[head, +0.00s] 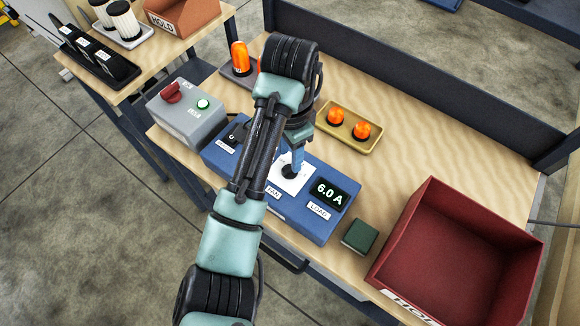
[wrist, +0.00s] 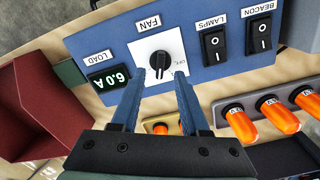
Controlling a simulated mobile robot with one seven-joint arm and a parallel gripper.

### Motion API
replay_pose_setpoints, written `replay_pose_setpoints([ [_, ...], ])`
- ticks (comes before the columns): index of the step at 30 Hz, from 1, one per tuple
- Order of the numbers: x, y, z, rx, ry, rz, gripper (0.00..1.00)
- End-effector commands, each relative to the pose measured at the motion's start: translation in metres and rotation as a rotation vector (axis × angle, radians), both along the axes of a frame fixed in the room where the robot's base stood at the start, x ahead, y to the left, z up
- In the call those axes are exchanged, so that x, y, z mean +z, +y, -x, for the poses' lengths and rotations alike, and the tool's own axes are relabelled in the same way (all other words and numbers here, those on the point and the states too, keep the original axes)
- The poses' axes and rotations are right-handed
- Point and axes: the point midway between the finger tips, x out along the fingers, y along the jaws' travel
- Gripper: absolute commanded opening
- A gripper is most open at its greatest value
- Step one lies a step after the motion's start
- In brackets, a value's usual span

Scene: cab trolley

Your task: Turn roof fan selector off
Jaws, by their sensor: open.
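The roof fan selector (wrist: 160,62) is a black knob on a white plate (wrist: 142,48), under the FAN label on the blue panel (wrist: 95,45). In the wrist view my gripper (wrist: 166,76) is open, its two blue fingertips at the lower edge of the knob, one on each side. I cannot tell whether they touch it. An OFF mark shows at the plate's right side; the knob's exact setting is unclear. In the head view my gripper (head: 292,168) points down over the white plate (head: 291,187) and hides the knob. The load display (head: 328,193) reads 6.0 A.
LAMPS (wrist: 215,45) and BEACON (wrist: 259,35) rocker switches sit beside the selector. A grey box (head: 190,125) with a red knob stands left of the panel. A yellow tray (head: 350,143) with orange lamps is behind, a red bin (head: 450,250) and green block (head: 360,237) right.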

Motion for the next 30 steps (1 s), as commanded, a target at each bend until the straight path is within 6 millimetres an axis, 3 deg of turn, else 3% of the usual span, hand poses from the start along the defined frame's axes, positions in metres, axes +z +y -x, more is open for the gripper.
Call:
replay_pose_setpoints([
  [1, -0.014, -0.001, 0.0, 0.0, 0.001, 0.001, 0.45],
  [9, -0.035, 0.0, 0.0, 0.001, 0.001, -0.001, 0.45],
  [19, -0.039, 0.0, 0.0, 0.001, -0.001, -0.001, 0.45],
  [27, -0.039, 0.0, 0.0, 0.001, -0.001, -0.001, 0.0],
  [30, -0.039, 0.0, 0.0, 0.001, -0.001, -0.001, 0.0],
])
